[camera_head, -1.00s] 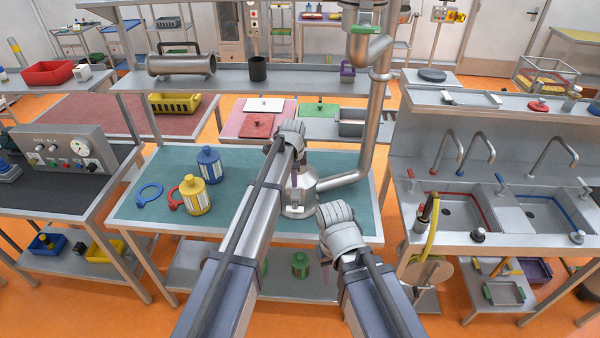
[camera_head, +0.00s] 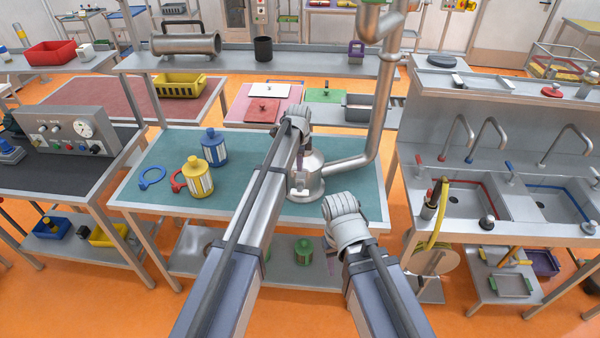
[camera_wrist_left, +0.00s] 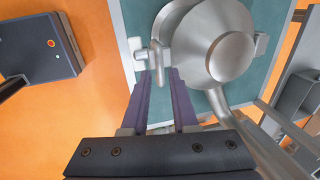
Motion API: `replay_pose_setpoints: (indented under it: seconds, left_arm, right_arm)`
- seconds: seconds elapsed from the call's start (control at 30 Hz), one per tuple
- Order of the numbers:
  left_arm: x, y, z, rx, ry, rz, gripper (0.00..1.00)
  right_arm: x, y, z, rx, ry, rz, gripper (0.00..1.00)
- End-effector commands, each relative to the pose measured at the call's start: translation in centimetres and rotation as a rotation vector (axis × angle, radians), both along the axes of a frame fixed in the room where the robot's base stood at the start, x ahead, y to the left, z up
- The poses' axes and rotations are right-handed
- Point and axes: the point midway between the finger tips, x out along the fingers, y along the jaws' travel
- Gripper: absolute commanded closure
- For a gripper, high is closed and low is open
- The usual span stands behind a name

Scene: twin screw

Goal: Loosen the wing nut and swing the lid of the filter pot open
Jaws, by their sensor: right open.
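The filter pot (camera_head: 304,184) is a grey metal vessel on the green-topped bench, joined to a thick pipe. In the left wrist view its round domed lid (camera_wrist_left: 230,56) lies flat over the pot, looking closed. A small metal bolt with a wing nut (camera_wrist_left: 154,56) sits at the lid's left edge. My left gripper (camera_wrist_left: 161,74) points down at it, its two purple fingers parallel and apart, tips at the wing nut. Contact cannot be told. In the head view my left gripper (camera_head: 300,152) partly hides the pot. My right gripper (camera_head: 336,258) hangs in front of the bench, its fingers mostly hidden.
A yellow bottle (camera_head: 197,180), a blue bottle (camera_head: 214,147), a blue ring (camera_head: 152,176) and a red ring (camera_head: 178,181) are on the bench left of the pot. The pipe (camera_head: 368,130) rises behind and right of the pot. A sink unit (camera_head: 500,195) stands right.

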Motion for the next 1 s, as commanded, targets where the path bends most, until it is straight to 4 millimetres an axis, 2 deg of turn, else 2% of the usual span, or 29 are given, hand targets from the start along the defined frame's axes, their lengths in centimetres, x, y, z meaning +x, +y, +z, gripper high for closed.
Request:
replay_pose_setpoints:
  seconds: [0.03,0.13,0.47,0.5,0.73,1.0]
  left_arm:
    - [0.2,0.0,-1.3,0.0,0.0,0.0,0.73]
    - [0.4,0.0,-2.0,0.0,0.0,0.0,0.73]
    - [0.4,0.0,-2.1,0.0,0.0,0.0,0.73]
    - [0.4,0.0,-2.1,0.0,0.0,0.0,0.74]
    - [0.4,0.0,-2.1,0.0,0.0,0.0,1.0]
    - [0.4,0.0,-2.1,0.0,0.0,0.0,1.0]
  right_arm:
    - [0.0,0.0,-1.3,0.0,0.0,-0.001,0.53]
    - [0.0,0.0,-2.0,0.0,-0.001,-0.002,0.53]
    - [0.0,0.0,-2.1,0.0,-0.001,-0.002,0.53]
    - [0.0,0.0,-2.1,0.0,-0.001,-0.002,0.53]
    - [0.0,0.0,-2.1,0.0,-0.001,-0.002,0.53]
    - [0.0,0.0,-2.1,0.0,-0.001,-0.002,0.53]
